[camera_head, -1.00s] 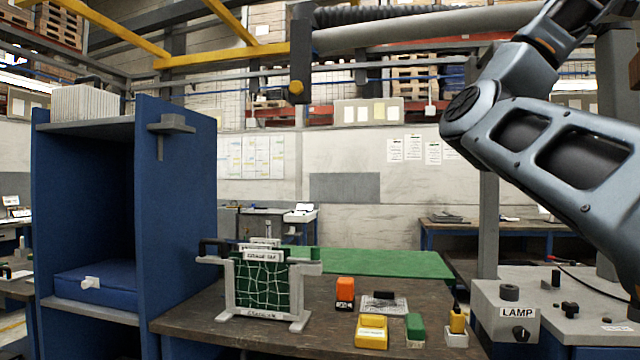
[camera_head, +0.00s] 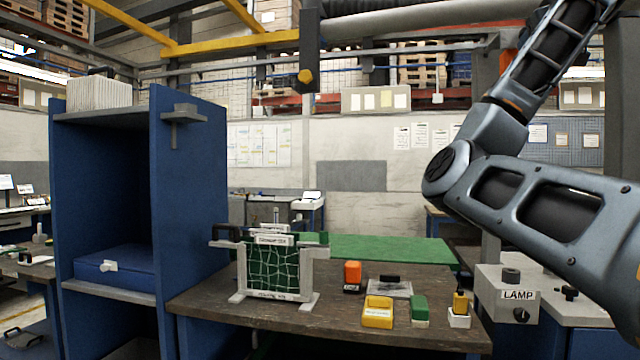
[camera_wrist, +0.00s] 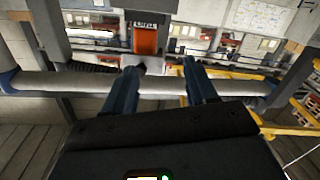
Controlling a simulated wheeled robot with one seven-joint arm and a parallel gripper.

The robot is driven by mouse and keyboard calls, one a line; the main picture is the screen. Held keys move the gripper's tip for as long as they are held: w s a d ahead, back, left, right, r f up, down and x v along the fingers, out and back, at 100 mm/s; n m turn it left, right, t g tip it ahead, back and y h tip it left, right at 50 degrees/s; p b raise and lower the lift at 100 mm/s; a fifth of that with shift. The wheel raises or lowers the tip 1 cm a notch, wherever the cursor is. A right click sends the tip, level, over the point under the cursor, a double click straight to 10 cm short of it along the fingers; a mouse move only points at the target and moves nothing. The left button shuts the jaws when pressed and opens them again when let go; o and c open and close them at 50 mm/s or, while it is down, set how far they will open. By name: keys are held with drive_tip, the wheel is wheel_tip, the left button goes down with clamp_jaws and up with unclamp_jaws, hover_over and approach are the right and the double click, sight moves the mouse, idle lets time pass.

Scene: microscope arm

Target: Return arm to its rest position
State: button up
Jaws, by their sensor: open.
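In the wrist view my gripper (camera_wrist: 165,75) shows two dark fingers set well apart. Nothing is between them but background. A grey horizontal pipe (camera_wrist: 60,82) crosses behind the fingers, and an orange block-like thing with a label (camera_wrist: 146,40) shows beyond the fingertips.
A wooden bench (camera_head: 340,320) holds a framed green net panel (camera_head: 272,268), an orange block (camera_head: 352,272), a yellow block (camera_head: 378,310) and a green block (camera_head: 419,308). A blue cabinet (camera_head: 188,210) stands left. A grey overhead pipe (camera_head: 420,22) runs above.

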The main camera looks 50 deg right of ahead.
drive_tip(key=w+a+f+n, duration=0.1)
drive_tip(key=w+f, duration=0.9)
drive_tip(key=f, duration=0.4)
drive_tip(key=w+f+n, duration=0.1)
drive_tip(key=w+f, duration=0.9)
drive_tip(key=f, duration=0.4)
drive_tip(key=w+a+f+n+t+y, duration=0.25)
drive_tip(key=a+f, duration=0.55)
drive_tip(key=f, duration=0.4)
drive_tip(key=w+a+f+n+t+y, duration=0.15)
drive_tip(key=w+a+f, duration=0.25)
drive_tip(key=a+f, duration=0.55)
drive_tip(key=s+a+f+n+t+y, duration=0.2)
drive_tip(key=s+a+f+y, duration=0.15)
drive_tip(key=a+f, duration=0.7)
drive_tip(key=s+a+f+n+t+y, duration=0.2)
drive_tip(key=s+a+f, duration=0.3)
drive_tip(key=a+f, duration=0.55)
drive_tip(key=s+a+r+y, duration=0.2)
drive_tip(key=s+a+y, duration=0.4)
drive_tip(key=s+a, duration=1.3)
drive_tip(key=s, duration=0.4)
drive_tip(key=shift+s+a+r+y, duration=0.15)
drive_tip(key=shift+r+y, duration=0.05)
drive_tip(key=shift+y, duration=0.15)
